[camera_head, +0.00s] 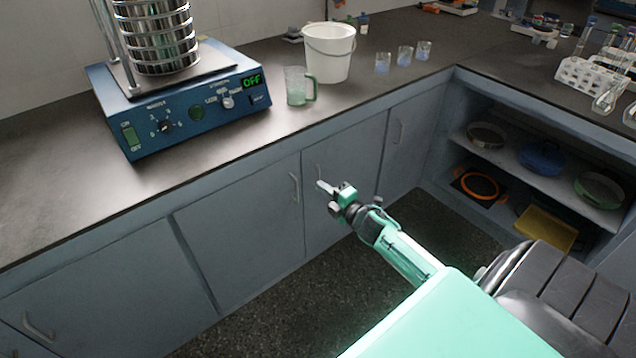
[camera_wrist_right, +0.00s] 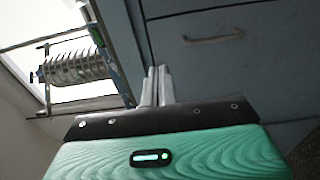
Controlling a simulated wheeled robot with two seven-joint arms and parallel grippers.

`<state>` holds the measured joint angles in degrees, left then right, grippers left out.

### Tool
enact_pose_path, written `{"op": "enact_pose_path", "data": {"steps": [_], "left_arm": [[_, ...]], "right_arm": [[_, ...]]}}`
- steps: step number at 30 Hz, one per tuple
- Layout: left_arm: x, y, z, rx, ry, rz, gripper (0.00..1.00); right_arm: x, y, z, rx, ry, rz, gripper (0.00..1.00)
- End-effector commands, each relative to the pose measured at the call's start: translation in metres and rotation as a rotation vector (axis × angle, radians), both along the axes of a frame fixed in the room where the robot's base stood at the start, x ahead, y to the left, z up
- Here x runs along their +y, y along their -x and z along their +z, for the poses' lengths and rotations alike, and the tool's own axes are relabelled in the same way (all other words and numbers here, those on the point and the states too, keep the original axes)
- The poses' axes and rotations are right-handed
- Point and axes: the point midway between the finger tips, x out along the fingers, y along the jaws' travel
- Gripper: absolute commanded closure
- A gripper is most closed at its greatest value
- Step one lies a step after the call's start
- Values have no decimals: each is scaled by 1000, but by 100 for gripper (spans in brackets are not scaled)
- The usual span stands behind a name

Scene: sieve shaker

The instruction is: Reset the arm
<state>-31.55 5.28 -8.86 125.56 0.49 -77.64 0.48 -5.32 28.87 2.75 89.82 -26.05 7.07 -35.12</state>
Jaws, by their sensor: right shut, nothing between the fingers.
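My right gripper (camera_head: 325,187) is in front of the lower cabinet doors, below the counter's front edge and apart from everything. Its fingers are shut with nothing between them. The right wrist view also shows the two fingers of this gripper (camera_wrist_right: 157,85) side by side, with a cabinet drawer beyond. My left gripper is not in either view.
A blue sieve shaker (camera_head: 190,108) reading OFF carries a sieve stack (camera_head: 155,40). A green-handled beaker (camera_head: 298,86), a white bucket (camera_head: 328,52) and several small beakers (camera_head: 404,56) stand along the counter (camera_head: 60,190). Open shelves (camera_head: 540,170) are at right.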

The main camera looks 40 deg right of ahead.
Motion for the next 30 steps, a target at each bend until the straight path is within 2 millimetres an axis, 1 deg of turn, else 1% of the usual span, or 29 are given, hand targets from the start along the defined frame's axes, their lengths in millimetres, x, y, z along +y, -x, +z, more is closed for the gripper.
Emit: {"op": "enact_pose_path", "data": {"steps": [3,11,14,17,20,21,23,24,26,27,30], "left_arm": [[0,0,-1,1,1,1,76],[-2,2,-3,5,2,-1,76],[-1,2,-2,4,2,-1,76],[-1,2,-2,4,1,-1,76],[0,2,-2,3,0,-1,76],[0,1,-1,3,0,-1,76],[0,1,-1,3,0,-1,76],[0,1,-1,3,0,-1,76],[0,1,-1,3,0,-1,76],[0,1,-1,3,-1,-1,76],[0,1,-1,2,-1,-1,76]], "right_arm": [[0,5,0,1,0,0,100],[1,7,-2,7,-11,-6,100],[11,14,-13,44,-74,-37,100],[28,31,-35,127,-202,-108,100],[53,59,-63,247,-374,-210,100],[64,72,-74,299,-447,-253,100],[82,93,-90,379,-550,-318,100],[94,108,-100,435,-617,-364,100],[114,132,-113,520,-715,-431,100],[127,149,-121,579,-778,-477,100],[158,189,-134,712,-907,-582,100]]}}
